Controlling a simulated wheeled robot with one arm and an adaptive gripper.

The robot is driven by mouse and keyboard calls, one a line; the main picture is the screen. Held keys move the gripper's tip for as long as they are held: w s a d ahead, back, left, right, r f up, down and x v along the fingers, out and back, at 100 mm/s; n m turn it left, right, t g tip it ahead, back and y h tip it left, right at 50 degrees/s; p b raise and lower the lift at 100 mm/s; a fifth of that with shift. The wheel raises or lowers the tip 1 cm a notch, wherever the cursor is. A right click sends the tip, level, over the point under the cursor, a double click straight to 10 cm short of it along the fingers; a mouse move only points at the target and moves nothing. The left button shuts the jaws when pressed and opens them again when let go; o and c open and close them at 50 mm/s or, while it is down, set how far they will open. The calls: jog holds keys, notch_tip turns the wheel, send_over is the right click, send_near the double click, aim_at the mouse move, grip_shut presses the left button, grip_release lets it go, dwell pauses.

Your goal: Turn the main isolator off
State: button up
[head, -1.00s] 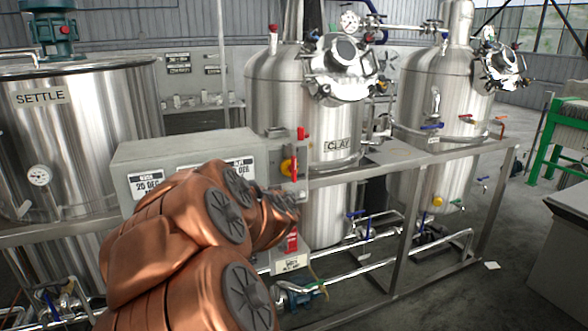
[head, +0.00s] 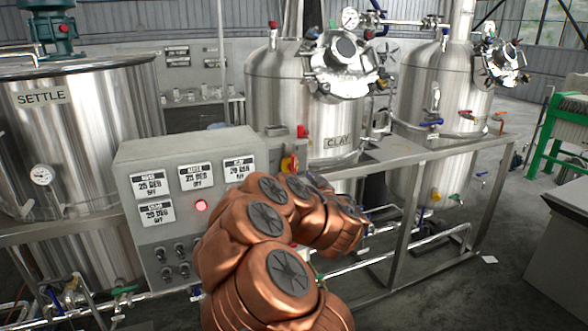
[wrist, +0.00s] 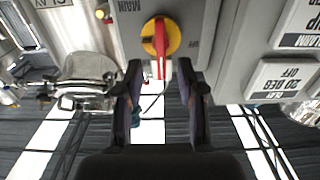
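The main isolator is a yellow round knob with a red handle bar (wrist: 160,37) on a grey box. In the wrist view it sits at top middle, with upside-down "MAIN" lettering beside it and the red bar along the picture's vertical. In the head view the isolator (head: 289,164) shows partly, just above my copper-coloured arm. My gripper (wrist: 160,76) is open and empty in the wrist view. Its two dark fingers point toward the isolator, one on each side of the red bar's lower end, apparently not touching it. In the head view my gripper is hidden behind the arm.
A grey control panel (head: 158,224) with labels, switches and a lit red lamp (head: 201,206) stands left of the isolator. A metal frame (head: 440,153) with pipes and steel tanks (head: 285,95) lies behind and right. Floor is open at right.

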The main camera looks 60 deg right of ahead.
aim_at(295, 170)
jog(key=shift+p+x, duration=0.95)
jog(key=shift+x, duration=2.55)
grip_shut()
